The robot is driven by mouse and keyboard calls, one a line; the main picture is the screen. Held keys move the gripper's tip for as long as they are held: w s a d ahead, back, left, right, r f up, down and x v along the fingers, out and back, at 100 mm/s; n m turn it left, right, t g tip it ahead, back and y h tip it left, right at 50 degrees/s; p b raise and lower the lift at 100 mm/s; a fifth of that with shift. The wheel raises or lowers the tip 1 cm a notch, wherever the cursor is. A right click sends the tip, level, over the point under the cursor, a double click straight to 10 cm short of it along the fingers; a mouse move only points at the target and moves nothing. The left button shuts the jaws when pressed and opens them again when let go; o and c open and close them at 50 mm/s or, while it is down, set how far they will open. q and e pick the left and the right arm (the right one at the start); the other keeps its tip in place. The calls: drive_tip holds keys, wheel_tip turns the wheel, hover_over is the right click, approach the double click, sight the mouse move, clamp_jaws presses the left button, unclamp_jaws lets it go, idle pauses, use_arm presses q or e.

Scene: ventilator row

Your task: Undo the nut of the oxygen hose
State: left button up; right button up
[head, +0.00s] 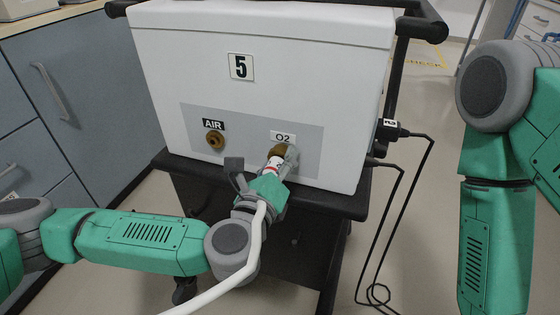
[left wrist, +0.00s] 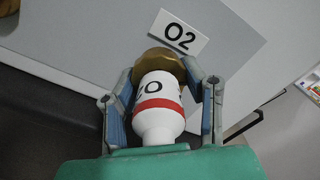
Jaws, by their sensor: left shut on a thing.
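The ventilator (head: 330,80), marked 5, has a port labelled O2 on its grey back panel. A brass nut (head: 277,151) sits at this port, under the O2 label; it also shows in the left wrist view (left wrist: 160,60). The white hose end (left wrist: 158,108) with a red band runs from the nut, and the white hose (head: 225,284) hangs down across my left wrist. My left gripper (head: 275,160) is at the port, its fingers on both sides of the hose end with their tips against the nut, shut on it. My right gripper is out of view.
A brass AIR fitting (head: 215,140) is left of the O2 port. A plug (head: 390,130) with black cables hangs at the ventilator's right side. Grey cabinets (head: 75,85) stand at the left. The floor at the right is mostly clear.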

use_arm(q)
drive_tip(key=n, duration=0.6)
drive_tip(key=shift+s+f, duration=0.15)
drive_tip(key=shift+f, duration=0.2)
drive_tip(key=n, duration=0.6)
drive_tip(key=shift+r+n, duration=0.15)
drive_tip(key=shift+n, duration=0.15)
drive_tip(key=o, duration=1.2)
drive_tip(key=shift+r, duration=0.2)
drive_tip(key=v, duration=1.1)
drive_tip(key=shift+s, duration=0.35)
